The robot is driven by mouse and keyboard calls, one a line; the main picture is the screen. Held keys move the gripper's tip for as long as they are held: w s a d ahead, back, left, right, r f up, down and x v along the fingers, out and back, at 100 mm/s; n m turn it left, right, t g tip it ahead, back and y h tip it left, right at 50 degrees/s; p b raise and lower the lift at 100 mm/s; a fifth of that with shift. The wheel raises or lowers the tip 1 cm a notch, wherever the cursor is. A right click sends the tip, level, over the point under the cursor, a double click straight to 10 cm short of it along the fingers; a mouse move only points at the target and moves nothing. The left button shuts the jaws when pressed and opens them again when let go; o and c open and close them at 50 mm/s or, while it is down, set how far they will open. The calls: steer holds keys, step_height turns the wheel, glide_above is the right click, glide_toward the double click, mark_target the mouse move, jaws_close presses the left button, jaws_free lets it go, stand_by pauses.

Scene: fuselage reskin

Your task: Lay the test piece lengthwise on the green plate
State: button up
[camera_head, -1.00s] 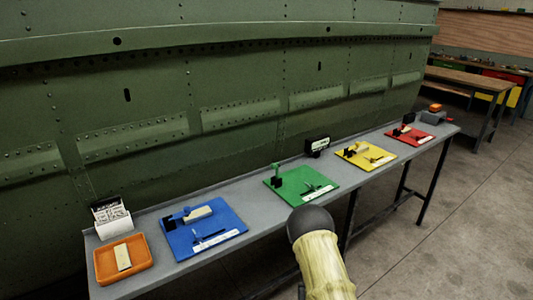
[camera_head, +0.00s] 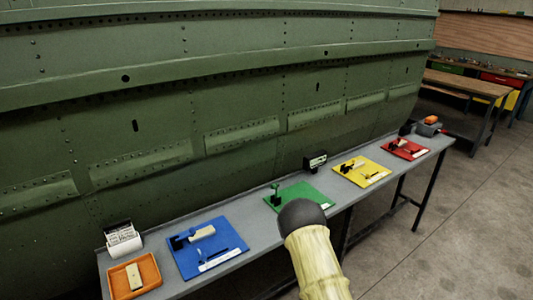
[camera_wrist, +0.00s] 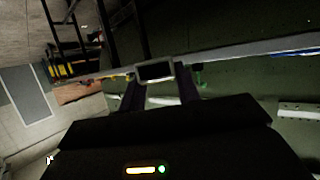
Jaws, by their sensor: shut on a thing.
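A small green part (camera_wrist: 199,76), seemingly the clamp, shows just right of the fingers and apart from the held piece.
The bench (camera_head: 262,240) also bears an orange tray (camera_head: 153,270) with a tan piece, a blue plate (camera_head: 232,237), a yellow plate (camera_head: 375,167) and a red plate (camera_head: 415,151). A small black box (camera_head: 316,161) stands behind the green plate. The green fuselage wall rises behind.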

stand_by(0.3)
steer(key=s+f, duration=0.4)
steer(key=f, duration=0.1)
steer(key=shift+s+f, duration=0.2)
steer(key=shift+f, duration=0.05)
steer(key=shift+s, duration=0.1)
